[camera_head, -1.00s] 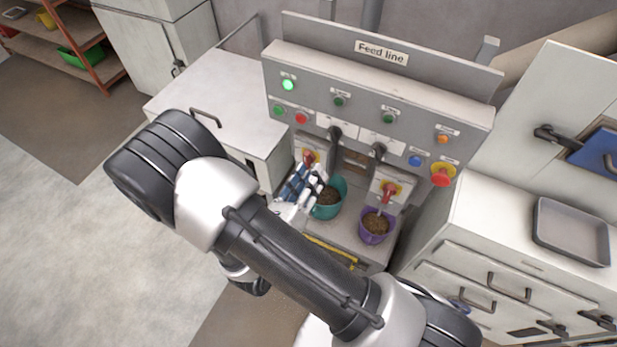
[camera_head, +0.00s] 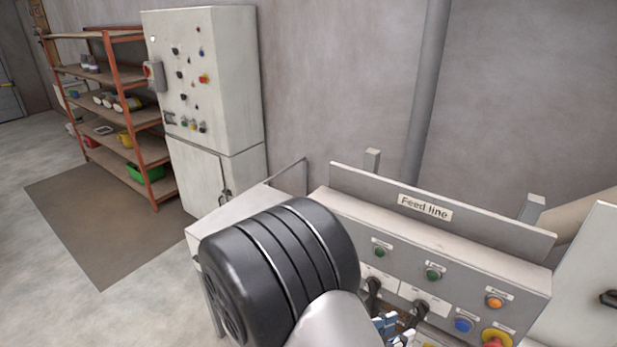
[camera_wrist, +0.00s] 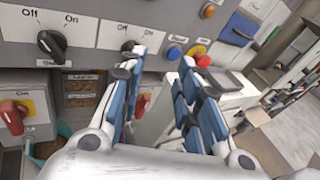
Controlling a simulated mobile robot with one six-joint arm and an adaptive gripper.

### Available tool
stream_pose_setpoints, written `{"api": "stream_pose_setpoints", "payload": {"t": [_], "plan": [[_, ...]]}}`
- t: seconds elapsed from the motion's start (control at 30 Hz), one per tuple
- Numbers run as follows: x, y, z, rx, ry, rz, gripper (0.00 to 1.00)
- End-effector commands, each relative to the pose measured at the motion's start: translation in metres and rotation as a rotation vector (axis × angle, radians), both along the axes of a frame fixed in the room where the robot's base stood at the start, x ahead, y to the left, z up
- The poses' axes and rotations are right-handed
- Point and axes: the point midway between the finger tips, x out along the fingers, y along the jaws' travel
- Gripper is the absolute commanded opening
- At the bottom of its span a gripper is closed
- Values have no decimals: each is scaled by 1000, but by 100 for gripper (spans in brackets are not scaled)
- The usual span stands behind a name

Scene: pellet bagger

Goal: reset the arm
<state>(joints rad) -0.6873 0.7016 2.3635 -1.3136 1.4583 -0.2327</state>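My gripper (camera_wrist: 160,62) is open and empty in the wrist view, its two blue-and-white fingers apart. They point towards the Feed line panel (camera_head: 400,248). In the head view only part of my gripper (camera_head: 390,326) shows, low in front of the panel, behind my large dark arm joint. In the wrist view a black Off/On knob (camera_wrist: 52,46) is left of the fingers, and a red handle (camera_wrist: 12,116) on a yellow plate is at the lower left. The rim of a bucket with pellets is partly hidden at the lower left.
A blue button (camera_head: 464,325) and a red stop button on yellow (camera_head: 495,340) are at the panel's right. A tall control cabinet (camera_head: 205,90) and an orange shelf rack (camera_head: 108,60) stand at the left. The floor (camera_head: 60,290) at lower left is clear.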

Motion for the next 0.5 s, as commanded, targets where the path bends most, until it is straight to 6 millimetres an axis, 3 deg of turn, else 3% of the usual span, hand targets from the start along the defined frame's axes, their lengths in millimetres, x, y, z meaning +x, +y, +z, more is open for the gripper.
{"api": "stream_pose_setpoints", "payload": {"t": [0.1,0.23,0.37,0.5], "plan": [[-33,-34,7,200,-134,-257,31],[-73,-54,6,418,-281,-515,31],[-107,-57,0,649,-444,-756,31],[-133,-45,-8,908,-634,-992,31]]}}
